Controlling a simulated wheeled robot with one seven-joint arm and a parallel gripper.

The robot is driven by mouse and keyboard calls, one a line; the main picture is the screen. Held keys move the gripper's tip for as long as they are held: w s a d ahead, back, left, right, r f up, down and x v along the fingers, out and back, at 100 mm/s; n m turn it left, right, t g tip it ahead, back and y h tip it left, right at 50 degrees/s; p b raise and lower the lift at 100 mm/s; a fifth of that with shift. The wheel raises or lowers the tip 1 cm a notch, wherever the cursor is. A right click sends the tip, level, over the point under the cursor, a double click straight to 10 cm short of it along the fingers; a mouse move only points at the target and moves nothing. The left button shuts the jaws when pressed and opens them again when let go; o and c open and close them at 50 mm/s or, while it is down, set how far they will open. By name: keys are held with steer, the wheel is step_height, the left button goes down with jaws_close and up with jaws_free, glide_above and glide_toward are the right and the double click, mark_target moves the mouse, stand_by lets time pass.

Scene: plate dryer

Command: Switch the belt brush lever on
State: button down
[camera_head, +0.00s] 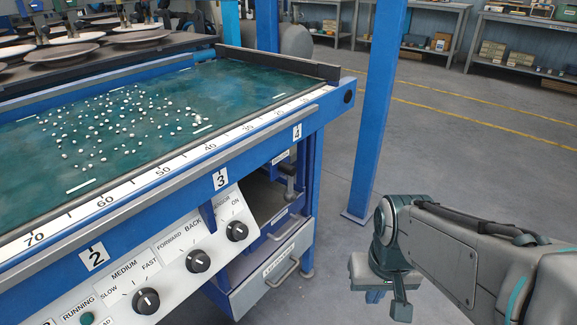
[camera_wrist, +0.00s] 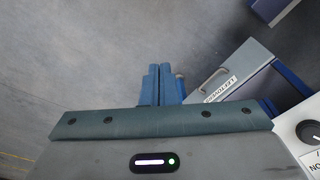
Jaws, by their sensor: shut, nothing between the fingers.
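I cannot make out for certain which part is the belt brush lever. A grey metal fitting (camera_head: 290,180) with a rod sits under the table's right end, below a small white label; it may be the lever, but its label is too small to read. My gripper (camera_wrist: 161,70) shows two blue fingers side by side, shut and empty, pointing over bare floor in the wrist view. In the head view my gripper hangs right of the machine, clear of it.
The control panel (camera_head: 165,270) carries several black knobs. Below the table end is a grey drawer (camera_head: 272,270) with a handle, also seen right of my fingers in the wrist view (camera_wrist: 238,70). A blue post (camera_head: 379,110) stands behind my arm. The floor at right is open.

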steer(key=a+m+g+y+p, duration=0.5)
steer(key=a+m+y+p, duration=0.3)
steer(key=a+m+y, duration=0.75)
steer(key=w+d+m+t+h+p, duration=0.1)
steer(key=w+d+m+t+p, duration=0.2)
steer(key=w+m+t, duration=0.4)
steer(key=w+d+m+t+h+p, duration=0.1)
steer(key=w+d+m+t+p, duration=0.2)
steer(key=m, duration=1.8)
steer(key=w+r+t, duration=0.1)
steer(key=w+t, duration=0.3)
steer(key=t, duration=0.1)
steer(key=shift+w+d+m+t, duration=0.25)
steer(key=shift+m+t, duration=0.05)
steer(key=shift+m, duration=0.05)
steer(key=shift+f, duration=0.1)
